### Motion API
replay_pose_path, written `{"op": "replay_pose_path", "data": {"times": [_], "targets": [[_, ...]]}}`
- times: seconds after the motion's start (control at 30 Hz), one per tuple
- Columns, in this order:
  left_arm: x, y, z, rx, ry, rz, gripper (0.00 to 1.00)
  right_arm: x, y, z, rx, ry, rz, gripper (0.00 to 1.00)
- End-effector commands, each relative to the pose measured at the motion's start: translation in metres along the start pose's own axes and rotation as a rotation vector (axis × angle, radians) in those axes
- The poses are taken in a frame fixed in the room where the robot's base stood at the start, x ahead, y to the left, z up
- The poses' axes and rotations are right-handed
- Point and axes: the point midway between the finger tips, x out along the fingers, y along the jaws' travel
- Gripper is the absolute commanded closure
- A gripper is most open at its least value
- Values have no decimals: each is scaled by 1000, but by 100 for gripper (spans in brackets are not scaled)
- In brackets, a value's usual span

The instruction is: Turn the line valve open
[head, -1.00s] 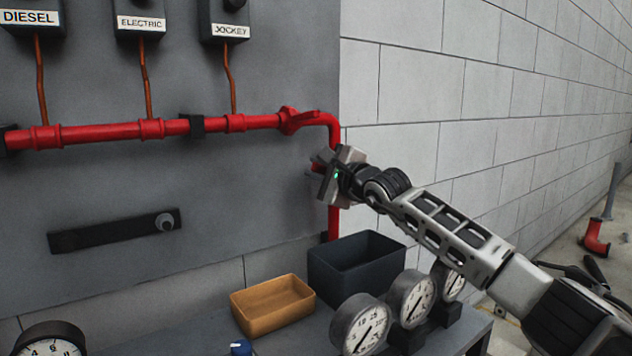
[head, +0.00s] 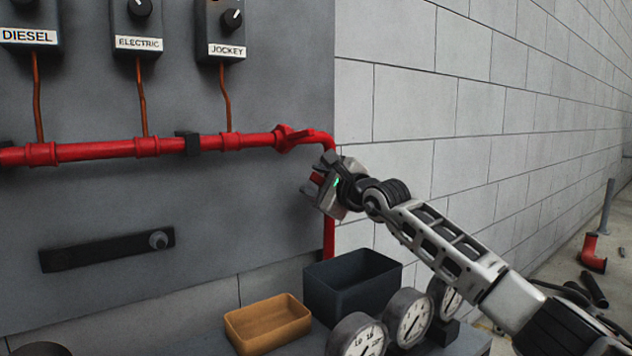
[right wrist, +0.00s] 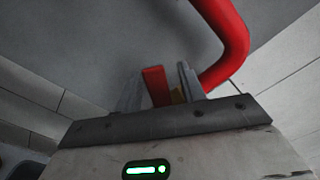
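A red pipe (head: 105,149) runs along the grey panel and bends down at the panel's right edge. A red valve-like fitting (head: 291,138) with a projecting piece sits just before the bend. My right gripper (head: 314,188) is in front of the pipe's downward run and hides part of it. In the right wrist view, a flat red bar (right wrist: 156,86), which looks like a valve handle, stands between my two fingers with gaps showing beside it. The gripper looks open around it. A small brass-coloured bit shows beside the bar. My left gripper is not in view.
Boxes labelled DIESEL (head: 30,36), ELECTRIC (head: 138,43) and JOCKEY (head: 226,49) are on the panel above the pipe. A dark bin (head: 340,300), a tan tray (head: 262,338) and round gauges (head: 414,318) stand below. A block wall (head: 480,110) is to the right.

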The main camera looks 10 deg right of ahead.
Motion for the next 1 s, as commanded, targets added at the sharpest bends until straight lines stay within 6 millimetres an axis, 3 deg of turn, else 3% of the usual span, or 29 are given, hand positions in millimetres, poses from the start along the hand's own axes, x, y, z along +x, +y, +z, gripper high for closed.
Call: {"op": "replay_pose_path", "data": {"times": [0.27,0.47,1.0], "targets": [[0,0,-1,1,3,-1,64,-1,0,0,-1,-1,-1,61],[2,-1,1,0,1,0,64,-15,1,-1,-3,-2,0,61],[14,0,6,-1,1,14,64,-128,1,-2,-4,2,-1,61]]}}
